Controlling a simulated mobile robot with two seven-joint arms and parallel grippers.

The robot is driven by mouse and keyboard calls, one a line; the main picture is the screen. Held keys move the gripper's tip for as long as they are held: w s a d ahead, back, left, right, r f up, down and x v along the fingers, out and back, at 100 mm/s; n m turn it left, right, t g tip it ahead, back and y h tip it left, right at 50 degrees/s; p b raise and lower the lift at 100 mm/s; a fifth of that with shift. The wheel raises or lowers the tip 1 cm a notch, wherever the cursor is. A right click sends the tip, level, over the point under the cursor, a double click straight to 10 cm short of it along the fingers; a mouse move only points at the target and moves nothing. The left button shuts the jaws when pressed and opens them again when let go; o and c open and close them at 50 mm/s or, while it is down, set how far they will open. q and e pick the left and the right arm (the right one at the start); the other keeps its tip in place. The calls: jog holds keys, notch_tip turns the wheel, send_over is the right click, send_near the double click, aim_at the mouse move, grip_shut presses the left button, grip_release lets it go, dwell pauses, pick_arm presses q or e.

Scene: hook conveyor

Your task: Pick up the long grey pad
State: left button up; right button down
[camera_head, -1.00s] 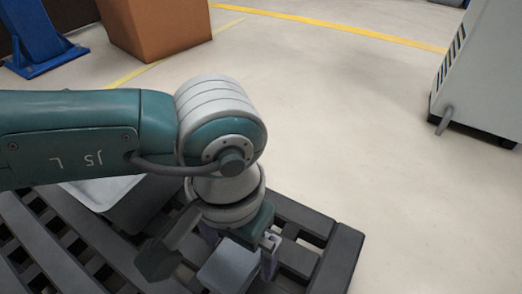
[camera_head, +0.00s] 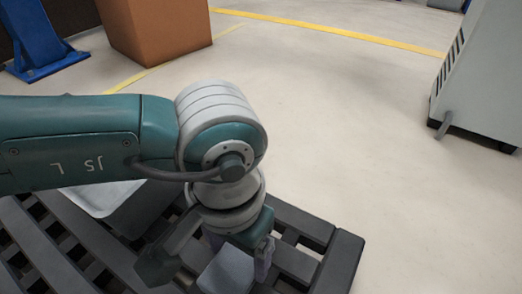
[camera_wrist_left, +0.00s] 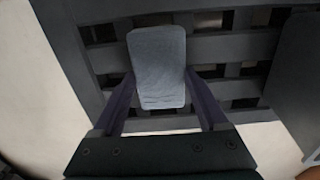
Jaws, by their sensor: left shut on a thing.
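The long grey pad (camera_head: 228,272) is a flat, rounded grey block at the bottom of the head view, over the dark slatted pallet (camera_head: 340,262). It also shows in the left wrist view (camera_wrist_left: 157,62), pointing away from the gripper. My left gripper (camera_wrist_left: 158,88) is shut on the pad, one finger on each long side. In the head view my left gripper (camera_head: 238,250) comes down from above onto the pad, and my wrist hides part of it. I cannot tell whether the pad touches the slats. My right gripper is not in view.
A grey bin (camera_head: 112,203) stands on the pallet at left, partly behind my arm. An orange-brown box (camera_head: 155,30) and a blue stand (camera_head: 40,42) are on the floor behind. A pale cabinet (camera_head: 485,75) is at right. The floor between is clear.

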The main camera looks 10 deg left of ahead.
aim_at(238, 259)
pick_arm(q)
notch_tip(238, 259, up, 20)
jog(key=p, duration=1.3)
